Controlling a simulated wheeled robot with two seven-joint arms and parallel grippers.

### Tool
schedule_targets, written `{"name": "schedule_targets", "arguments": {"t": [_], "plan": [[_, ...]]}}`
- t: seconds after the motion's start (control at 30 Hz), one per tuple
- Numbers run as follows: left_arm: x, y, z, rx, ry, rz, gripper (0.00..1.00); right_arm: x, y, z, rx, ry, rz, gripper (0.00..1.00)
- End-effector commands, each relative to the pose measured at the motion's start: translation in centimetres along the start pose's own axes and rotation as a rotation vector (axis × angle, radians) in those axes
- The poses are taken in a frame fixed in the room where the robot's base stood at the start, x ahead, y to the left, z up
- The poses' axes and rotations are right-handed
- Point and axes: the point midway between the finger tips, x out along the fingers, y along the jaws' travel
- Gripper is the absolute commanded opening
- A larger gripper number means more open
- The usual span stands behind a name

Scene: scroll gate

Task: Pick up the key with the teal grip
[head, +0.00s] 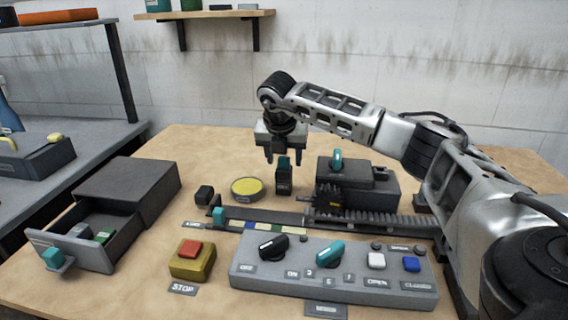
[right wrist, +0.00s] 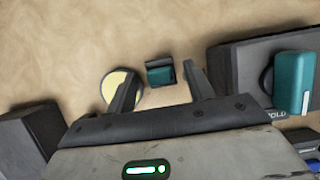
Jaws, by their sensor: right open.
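The key with the teal grip (head: 284,162) stands upright in a small dark labelled holder (head: 284,181) on the wooden table. In the right wrist view the teal grip (right wrist: 160,75) shows between and beyond the fingertips. My right gripper (head: 283,157) points down, open and empty, with its fingers seen either side of the grip in the head view. Whether the fingers are level with the grip or still above it, I cannot tell. The key's shaft is hidden in the holder. My left gripper is not in view.
A dark box with a teal knob (head: 337,160) stands just right of the holder. A yellow disc (head: 247,187) lies to the left. A toothed rail (head: 375,222) and a grey control panel (head: 330,275) lie in front. An open drawer (head: 85,243) is at left.

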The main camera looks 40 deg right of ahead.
Motion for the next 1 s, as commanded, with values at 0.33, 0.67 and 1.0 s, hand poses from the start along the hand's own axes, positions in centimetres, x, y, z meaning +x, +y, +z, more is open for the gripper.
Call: {"name": "schedule_targets", "arguments": {"t": [0.33,0.67,1.0], "plan": [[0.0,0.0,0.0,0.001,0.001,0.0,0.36,-0.1,0.0,0.0,0.0,0.0,0.001,0.04],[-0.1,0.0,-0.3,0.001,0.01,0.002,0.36,-0.7,0.1,0.3,0.001,-0.002,0.003,0.04],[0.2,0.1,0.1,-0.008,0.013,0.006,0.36,-6.8,0.3,0.0,-0.004,-0.005,0.008,0.04]]}}
